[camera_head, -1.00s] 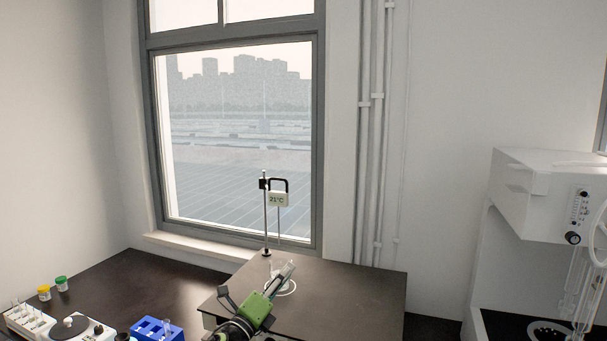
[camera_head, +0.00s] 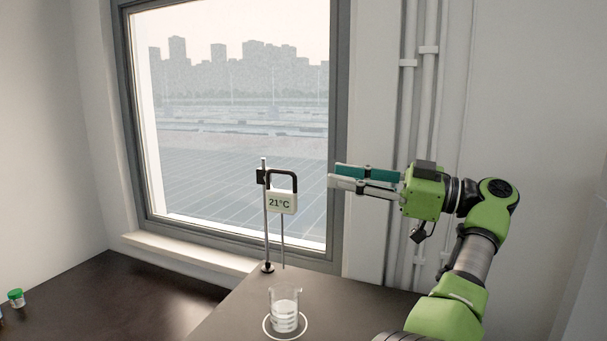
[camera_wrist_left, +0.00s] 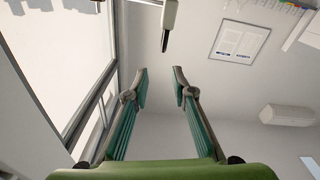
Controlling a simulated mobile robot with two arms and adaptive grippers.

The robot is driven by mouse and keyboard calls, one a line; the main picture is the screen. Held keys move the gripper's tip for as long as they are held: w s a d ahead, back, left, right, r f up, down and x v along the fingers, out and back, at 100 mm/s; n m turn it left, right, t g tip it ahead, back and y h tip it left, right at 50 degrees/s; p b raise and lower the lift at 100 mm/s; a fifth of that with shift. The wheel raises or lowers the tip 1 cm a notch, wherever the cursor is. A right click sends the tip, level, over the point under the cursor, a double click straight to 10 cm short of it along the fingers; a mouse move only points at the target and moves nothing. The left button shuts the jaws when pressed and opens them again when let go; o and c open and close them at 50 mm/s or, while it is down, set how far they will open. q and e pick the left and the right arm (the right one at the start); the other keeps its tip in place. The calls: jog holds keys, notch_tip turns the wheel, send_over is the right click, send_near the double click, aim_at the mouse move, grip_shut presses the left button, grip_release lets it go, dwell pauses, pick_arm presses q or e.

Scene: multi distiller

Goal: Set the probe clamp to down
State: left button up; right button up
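The probe clamp is a black arched handle (camera_head: 283,172) beside a dark block on an upright metal stand rod (camera_head: 264,225). A white display (camera_head: 281,203) reading 21°C hangs below the handle. Its thin probe (camera_head: 283,245) points down, its tip above a glass beaker (camera_head: 285,315) of clear liquid. My left gripper (camera_head: 332,175) is right of the handle, near its height in the picture, fingers pointing left, with a gap to it. It is open and empty in the left wrist view (camera_wrist_left: 160,70). A white piece with a dark tip (camera_wrist_left: 168,22) shows beyond the fingertips; I cannot tell what it is. My right gripper is out of view.
The beaker stands in a white ring on a dark raised tabletop (camera_head: 235,315). A window (camera_head: 235,130) is behind the stand, with pipes (camera_head: 427,110) to its right. A green-capped jar (camera_head: 16,298) stands far left on a lower dark bench (camera_head: 110,295).

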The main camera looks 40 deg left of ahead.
aim_at(283, 174)
pick_arm(q)
jog(key=shift+t+h, duration=0.3)
jog(key=p+x, duration=0.1)
jog(key=x, duration=0.3)
jog(key=p+x, duration=0.1)
jog(key=x, duration=0.3)
jog(key=p+x, duration=0.1)
jog(key=x, duration=0.3)
jog(key=shift+s+d+f, duration=0.1)
jog(key=shift+s+d, duration=0.05)
jog(key=shift+s, duration=0.15)
jog(key=shift+s+a+f, duration=0.1)
jog(key=shift+a, duration=0.35)
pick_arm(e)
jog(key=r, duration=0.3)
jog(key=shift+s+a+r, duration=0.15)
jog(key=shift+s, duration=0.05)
pick_arm(q)
grip_shut()
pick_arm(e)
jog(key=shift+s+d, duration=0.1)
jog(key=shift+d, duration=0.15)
